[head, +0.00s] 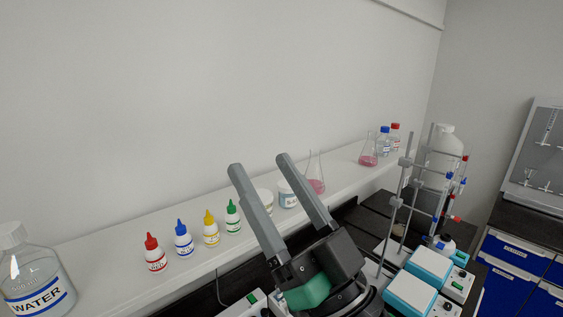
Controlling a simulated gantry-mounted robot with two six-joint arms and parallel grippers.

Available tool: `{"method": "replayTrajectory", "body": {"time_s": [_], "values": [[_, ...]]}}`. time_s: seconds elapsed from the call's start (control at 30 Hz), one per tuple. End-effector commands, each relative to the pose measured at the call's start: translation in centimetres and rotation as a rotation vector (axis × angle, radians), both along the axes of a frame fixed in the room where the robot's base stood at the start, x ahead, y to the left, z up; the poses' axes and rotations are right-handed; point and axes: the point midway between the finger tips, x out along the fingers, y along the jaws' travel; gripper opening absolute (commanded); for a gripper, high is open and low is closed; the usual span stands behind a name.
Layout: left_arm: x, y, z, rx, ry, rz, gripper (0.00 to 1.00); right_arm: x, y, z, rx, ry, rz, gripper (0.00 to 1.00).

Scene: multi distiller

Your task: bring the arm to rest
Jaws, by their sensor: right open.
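My right gripper (258,163) shows in the lower middle of the head view. Its two long grey fingers point up and to the left, are parted, and have nothing between them. The fingers rise in front of the white shelf and hide part of it, along with part of two white jars. My left gripper is not in view.
The white shelf (110,262) holds a water bottle (35,275), a red-capped dropper bottle (155,258) among several others, and flasks with pink liquid (368,155). To the right stand a metal stand (402,190) and white-teal devices (410,292). The wall above is bare.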

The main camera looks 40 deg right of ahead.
Motion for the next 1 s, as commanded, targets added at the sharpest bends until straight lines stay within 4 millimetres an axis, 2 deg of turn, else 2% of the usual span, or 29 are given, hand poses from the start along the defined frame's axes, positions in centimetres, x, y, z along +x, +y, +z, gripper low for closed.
{"method": "replayTrajectory", "body": {"time_s": [0.03,0.13,0.2,0.47,0.57,0.67,0.9,1.0], "values": [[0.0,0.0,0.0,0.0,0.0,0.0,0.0,-1.6,0.8,2.9,-0.031,-0.072,0.015,0.7],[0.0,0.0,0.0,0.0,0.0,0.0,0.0,-3.6,1.8,5.7,-0.075,-0.15,0.03,0.7],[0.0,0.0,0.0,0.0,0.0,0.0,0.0,-4.1,2.0,6.4,-0.086,-0.17,0.034,0.7],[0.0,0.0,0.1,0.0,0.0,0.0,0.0,-4.0,2.0,6.6,-0.088,-0.169,0.033,0.7],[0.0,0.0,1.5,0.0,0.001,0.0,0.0,-4.0,2.0,7.9,-0.086,-0.167,0.033,0.7],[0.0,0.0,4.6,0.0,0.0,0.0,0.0,-4.0,2.0,11.0,-0.086,-0.167,0.033,0.7],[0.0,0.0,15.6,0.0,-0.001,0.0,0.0,-4.0,2.0,21.9,-0.086,-0.166,0.033,0.7],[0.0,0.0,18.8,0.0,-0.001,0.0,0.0,-4.0,2.0,25.2,-0.086,-0.167,0.032,0.7]]}}
